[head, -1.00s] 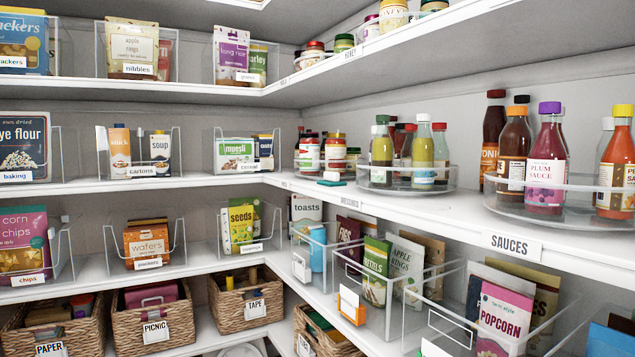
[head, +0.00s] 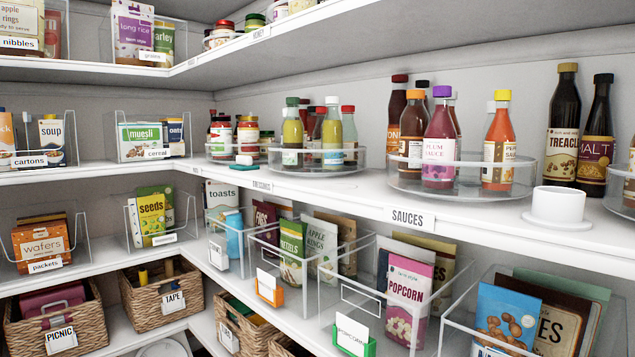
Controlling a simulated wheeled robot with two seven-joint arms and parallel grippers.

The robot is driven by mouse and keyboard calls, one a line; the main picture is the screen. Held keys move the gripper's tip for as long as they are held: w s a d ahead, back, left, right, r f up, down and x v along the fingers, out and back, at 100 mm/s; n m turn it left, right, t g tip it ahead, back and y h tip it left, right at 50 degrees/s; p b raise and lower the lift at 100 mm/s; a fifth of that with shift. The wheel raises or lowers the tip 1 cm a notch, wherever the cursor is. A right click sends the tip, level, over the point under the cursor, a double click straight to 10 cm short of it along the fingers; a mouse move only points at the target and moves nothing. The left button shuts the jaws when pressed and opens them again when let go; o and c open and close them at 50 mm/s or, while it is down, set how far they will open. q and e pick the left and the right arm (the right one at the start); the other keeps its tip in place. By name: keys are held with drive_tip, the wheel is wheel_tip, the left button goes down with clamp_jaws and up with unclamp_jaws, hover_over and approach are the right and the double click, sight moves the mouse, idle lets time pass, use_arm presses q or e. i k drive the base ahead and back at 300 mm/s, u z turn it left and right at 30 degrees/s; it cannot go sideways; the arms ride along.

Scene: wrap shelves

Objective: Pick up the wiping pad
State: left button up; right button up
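A small teal-green and white item (head: 244,161), which looks like the wiping pad, lies on the middle shelf of the right wall in the head view. It is near the shelf's front edge, left of the front turntable of bottles and in front of the jars in the corner. It is small in the picture, so its exact shape is hard to tell. Neither of my grippers shows in the head view.
A clear turntable with dressing bottles (head: 319,158) stands right of the pad, and a sauce turntable (head: 460,188) farther right. A white cup on a saucer (head: 557,208) is near the shelf edge. Clear bins (head: 300,262) fill the shelf below.

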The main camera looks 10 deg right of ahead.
sight(244, 163)
drive_tip(key=u, duration=1.15)
drive_tip(key=i, duration=2.65)
drive_tip(key=z, duration=2.6)
